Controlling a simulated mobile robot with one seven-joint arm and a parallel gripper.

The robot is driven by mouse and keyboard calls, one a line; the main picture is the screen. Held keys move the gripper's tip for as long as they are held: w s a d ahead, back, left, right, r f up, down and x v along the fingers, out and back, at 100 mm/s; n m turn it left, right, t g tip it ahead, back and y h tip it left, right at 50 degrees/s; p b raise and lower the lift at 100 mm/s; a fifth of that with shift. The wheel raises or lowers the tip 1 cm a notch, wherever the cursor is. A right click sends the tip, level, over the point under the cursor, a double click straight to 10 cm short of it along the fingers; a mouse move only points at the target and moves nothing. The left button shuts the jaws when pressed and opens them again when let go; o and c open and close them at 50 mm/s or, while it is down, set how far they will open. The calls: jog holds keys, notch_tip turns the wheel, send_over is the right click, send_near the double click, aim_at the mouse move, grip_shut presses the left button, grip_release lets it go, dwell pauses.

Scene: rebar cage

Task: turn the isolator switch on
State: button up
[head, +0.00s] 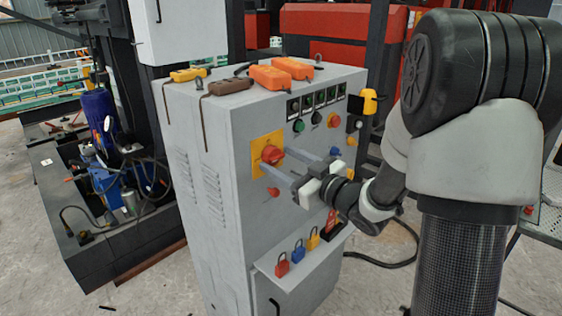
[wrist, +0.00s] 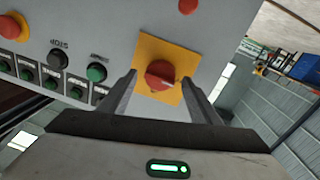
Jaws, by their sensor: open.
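The isolator switch is a red rotary knob (head: 272,155) on a yellow square plate (head: 258,166), set on the front of a grey control cabinet (head: 210,200). In the wrist view the red knob (wrist: 161,74) and its yellow plate (wrist: 187,99) lie ahead, between my fingers. My gripper (head: 275,161) is open, with its fingers pointing at the knob, one on either side. In the wrist view the fingertips of my gripper (wrist: 161,80) look apart from the knob. I cannot tell exactly how deep they reach.
Push buttons, including a green one (head: 298,126), sit above right on the panel. A red button (head: 273,192) is below the knob. Orange devices (head: 270,76) lie on the cabinet top.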

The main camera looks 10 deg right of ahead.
jog(key=shift+w+a, duration=0.2)
jog(key=shift+w, duration=0.1)
jog(key=c, duration=1)
